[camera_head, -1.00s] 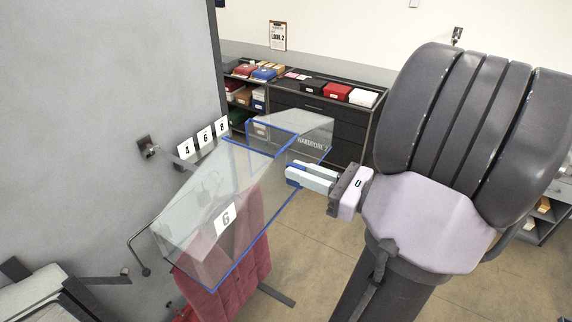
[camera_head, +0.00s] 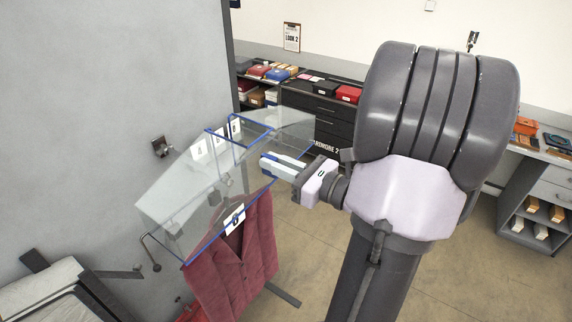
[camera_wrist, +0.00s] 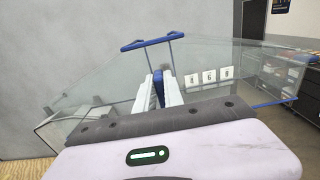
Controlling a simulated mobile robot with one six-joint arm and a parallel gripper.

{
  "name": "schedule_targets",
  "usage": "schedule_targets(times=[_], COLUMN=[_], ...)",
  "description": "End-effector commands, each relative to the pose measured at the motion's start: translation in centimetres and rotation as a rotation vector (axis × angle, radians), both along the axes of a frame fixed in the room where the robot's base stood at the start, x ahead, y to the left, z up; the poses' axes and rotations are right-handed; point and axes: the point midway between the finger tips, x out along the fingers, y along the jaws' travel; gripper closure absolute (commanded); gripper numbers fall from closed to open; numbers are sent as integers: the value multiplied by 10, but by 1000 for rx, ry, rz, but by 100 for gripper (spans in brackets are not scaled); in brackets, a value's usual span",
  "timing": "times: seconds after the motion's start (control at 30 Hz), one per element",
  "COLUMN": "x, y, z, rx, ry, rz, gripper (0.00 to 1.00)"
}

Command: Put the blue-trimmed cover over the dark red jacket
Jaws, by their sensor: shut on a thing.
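The clear cover (camera_head: 165,212) with blue trim is held in the air beside the grey wall, tilted. My gripper (camera_head: 268,166) is shut on its blue-trimmed edge from the right. The wrist view shows the cover (camera_wrist: 95,82) spread around my fingers (camera_wrist: 160,85). The dark red jacket (camera_head: 232,265) hangs on a hanger below the cover, with a white number card (camera_head: 234,218) at its top. The hanger and collar show through or beside the cover's lower edge. I cannot tell whether the cover's lower opening surrounds the shoulders or sits in front of them.
A wall bracket (camera_head: 162,148) and white number cards (camera_head: 216,140) are behind the cover. A bent rod (camera_head: 150,252) is close to its lower left. A folded dark-framed item (camera_head: 50,290) stands lower left. Dark drawers (camera_head: 318,110) stand behind; floor is open right of the jacket.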

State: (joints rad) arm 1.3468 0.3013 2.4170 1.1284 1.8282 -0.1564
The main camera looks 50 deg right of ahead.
Motion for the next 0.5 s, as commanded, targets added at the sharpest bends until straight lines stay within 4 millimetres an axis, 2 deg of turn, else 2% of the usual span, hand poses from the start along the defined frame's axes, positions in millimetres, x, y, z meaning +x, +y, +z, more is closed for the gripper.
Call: schedule_targets(times=[0.5], x=[51], y=[5], z=[1], rx=[0], ry=[1], rz=[2], gripper=[100])
